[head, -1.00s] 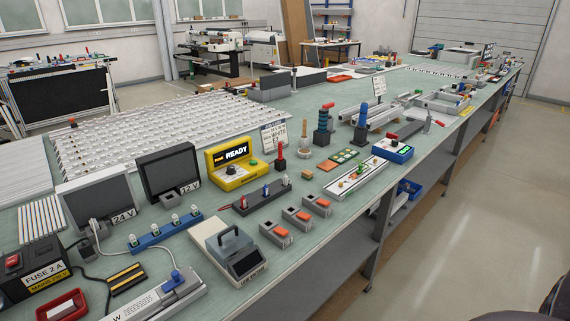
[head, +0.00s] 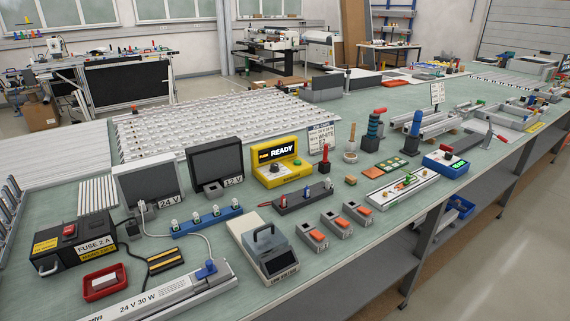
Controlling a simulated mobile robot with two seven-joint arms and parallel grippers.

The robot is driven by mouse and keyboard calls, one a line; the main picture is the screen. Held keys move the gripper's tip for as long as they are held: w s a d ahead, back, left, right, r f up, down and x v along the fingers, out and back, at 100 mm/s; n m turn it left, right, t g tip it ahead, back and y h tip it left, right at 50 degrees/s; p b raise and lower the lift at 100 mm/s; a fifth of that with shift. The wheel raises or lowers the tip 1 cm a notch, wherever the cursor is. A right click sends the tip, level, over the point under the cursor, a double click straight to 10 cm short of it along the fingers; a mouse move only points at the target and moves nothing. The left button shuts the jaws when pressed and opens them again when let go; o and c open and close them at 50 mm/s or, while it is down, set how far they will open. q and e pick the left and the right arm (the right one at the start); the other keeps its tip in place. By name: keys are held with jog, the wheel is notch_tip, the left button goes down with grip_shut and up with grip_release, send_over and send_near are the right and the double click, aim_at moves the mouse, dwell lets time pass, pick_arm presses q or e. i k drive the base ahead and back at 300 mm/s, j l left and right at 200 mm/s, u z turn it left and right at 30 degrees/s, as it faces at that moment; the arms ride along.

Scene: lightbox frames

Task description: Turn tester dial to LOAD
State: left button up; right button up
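A yellow box (head: 281,173) with a lit display reading READY stands mid-bench, in front of the strip array. Its front carries a dark round knob (head: 273,169) and a green button (head: 297,162). It looks like the tester, but the knob's markings are too small to read. Neither of my grippers is in view.
A grey meter (head: 264,250) with a handle, several grey blocks with orange tops (head: 336,223) and a dark strip with coloured pegs (head: 303,197) stand before the yellow box. The aisle floor (head: 500,260) at right is clear.

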aim_at(273, 169)
jog(key=l+z, duration=0.35)
jog(key=i+l+z, duration=0.1)
jog(key=z, duration=0.25)
jog(key=i+l+z, duration=0.15)
jog(key=z, duration=0.2)
